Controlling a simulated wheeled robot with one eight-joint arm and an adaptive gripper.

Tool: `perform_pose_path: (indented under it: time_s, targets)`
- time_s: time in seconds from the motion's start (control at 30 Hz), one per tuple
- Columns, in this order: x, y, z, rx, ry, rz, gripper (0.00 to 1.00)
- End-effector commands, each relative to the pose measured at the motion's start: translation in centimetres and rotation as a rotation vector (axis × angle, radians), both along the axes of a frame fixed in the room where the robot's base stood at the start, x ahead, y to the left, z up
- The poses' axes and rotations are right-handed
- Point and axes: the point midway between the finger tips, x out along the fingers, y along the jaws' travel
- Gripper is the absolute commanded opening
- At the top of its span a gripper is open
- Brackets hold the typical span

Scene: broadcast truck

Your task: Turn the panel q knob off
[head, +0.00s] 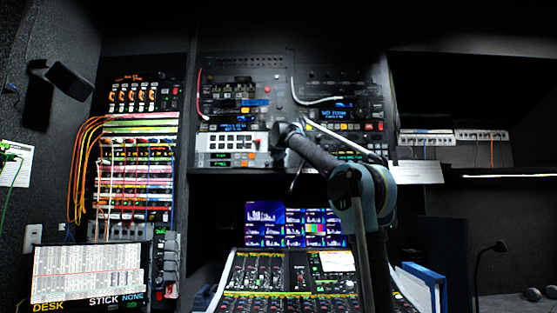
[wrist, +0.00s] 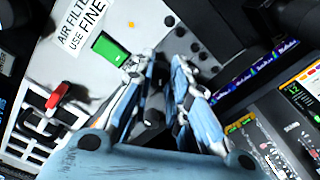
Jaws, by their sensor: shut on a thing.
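In the wrist view my gripper (wrist: 158,70) has its two blue fingers close together against a white panel (wrist: 130,22). They are shut on a small dark knob, mostly hidden between the fingertips. I cannot read a letter marking it as panel q, nor see which way it points. In the head view my arm reaches up from the lower right, and its end is beside the white rack unit (head: 232,149). The fingers cannot be made out there.
The white panel carries a green button (wrist: 110,48), a red switch (wrist: 57,95) and an air filter label (wrist: 80,28). Below the shelf are a bright monitor (head: 290,225) and a mixing desk (head: 270,275). Orange cables (head: 80,165) hang at the left rack.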

Motion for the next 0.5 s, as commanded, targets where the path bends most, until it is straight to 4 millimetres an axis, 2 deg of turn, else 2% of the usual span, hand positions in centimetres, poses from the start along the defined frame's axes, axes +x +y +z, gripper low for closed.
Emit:
perform_pose_path:
  time_s: [0.5]
  targets:
    - [0.1,-0.14,-0.11,-0.081,0.0,-0.004,0.0]
